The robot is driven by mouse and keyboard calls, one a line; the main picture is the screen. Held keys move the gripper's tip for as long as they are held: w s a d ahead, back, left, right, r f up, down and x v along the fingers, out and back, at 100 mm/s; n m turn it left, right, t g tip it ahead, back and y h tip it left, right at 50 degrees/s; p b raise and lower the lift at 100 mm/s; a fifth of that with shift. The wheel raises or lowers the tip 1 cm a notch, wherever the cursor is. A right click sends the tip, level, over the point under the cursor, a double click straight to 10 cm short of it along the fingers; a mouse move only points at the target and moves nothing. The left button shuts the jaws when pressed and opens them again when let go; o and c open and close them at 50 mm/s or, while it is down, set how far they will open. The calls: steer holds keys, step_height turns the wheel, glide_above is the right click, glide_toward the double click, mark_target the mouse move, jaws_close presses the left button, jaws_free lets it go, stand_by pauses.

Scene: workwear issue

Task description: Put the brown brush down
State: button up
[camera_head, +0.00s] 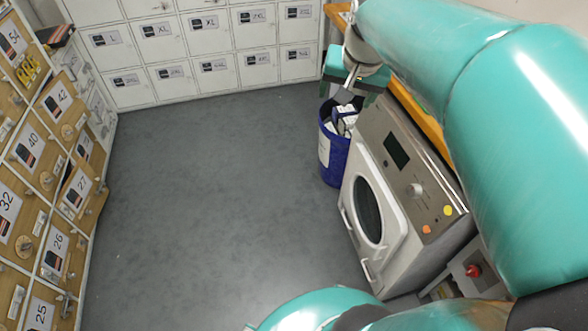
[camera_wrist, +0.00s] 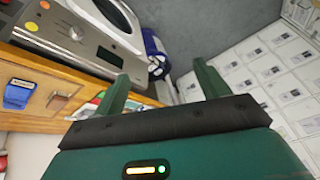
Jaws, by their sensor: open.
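My gripper (camera_head: 347,94) is at the far end of the counter, above the blue bin in the head view. In the wrist view its two green fingers (camera_wrist: 160,72) stand wide apart with nothing between them. I cannot make out a brown brush in either view. The blue bin (camera_head: 333,165) stands on the floor beside the washing machine, with white and dark things inside. The bin also shows in the wrist view (camera_wrist: 152,45), partly cut off by the machine.
The washing machine (camera_head: 385,200) stands against a wooden counter (camera_head: 420,115). A blue object (camera_wrist: 18,94) and some coloured items lie on the counter in the wrist view. White lockers (camera_head: 185,45) line the back and wooden numbered lockers (camera_head: 45,150) the left. The grey floor (camera_head: 215,200) between is clear.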

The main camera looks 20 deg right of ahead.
steer(key=s+a+f+n, duration=0.2)
steer(key=s+a+n, duration=0.1)
steer(key=s+a, duration=0.3)
steer(key=s+a+f+n+t+y, duration=0.1)
steer(key=s+a+f+n, duration=0.2)
steer(key=a, duration=0.7)
steer(key=s+n, duration=0.1)
steer(key=s, duration=0.1)
steer(key=shift+s, duration=0.35)
steer(key=shift+c, duration=0.2)
steer(key=c, duration=0.7)
steer(key=shift+d, duration=0.15)
steer(key=shift+c, duration=0.4)
